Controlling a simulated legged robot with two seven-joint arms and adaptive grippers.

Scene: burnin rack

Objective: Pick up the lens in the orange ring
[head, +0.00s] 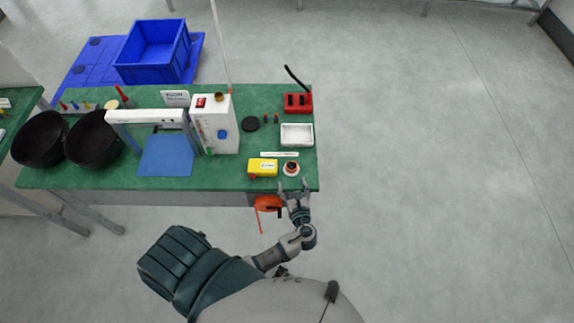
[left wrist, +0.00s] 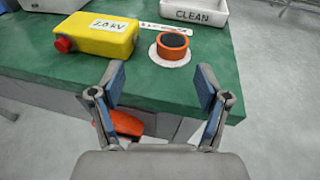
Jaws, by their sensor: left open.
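The lens (left wrist: 173,41) is a dark disc set in an orange ring (left wrist: 174,55). It sits on a round white pad (left wrist: 156,58) on the green bench, near the front right corner. The lens in its ring also shows in the head view (head: 291,167). My left gripper (left wrist: 162,85) is open and empty. Its fingers are at the bench's front edge, on the near side of the ring and apart from it. In the head view the left gripper (head: 293,186) is just in front of the ring. My right gripper is not in view.
A yellow box (left wrist: 98,36) marked 2.0 kV with a red knob stands left of the ring. Behind are a white label strip (head: 280,154) and a white CLEAN tray (head: 297,141). An orange object (head: 267,203) hangs below the bench's front edge.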

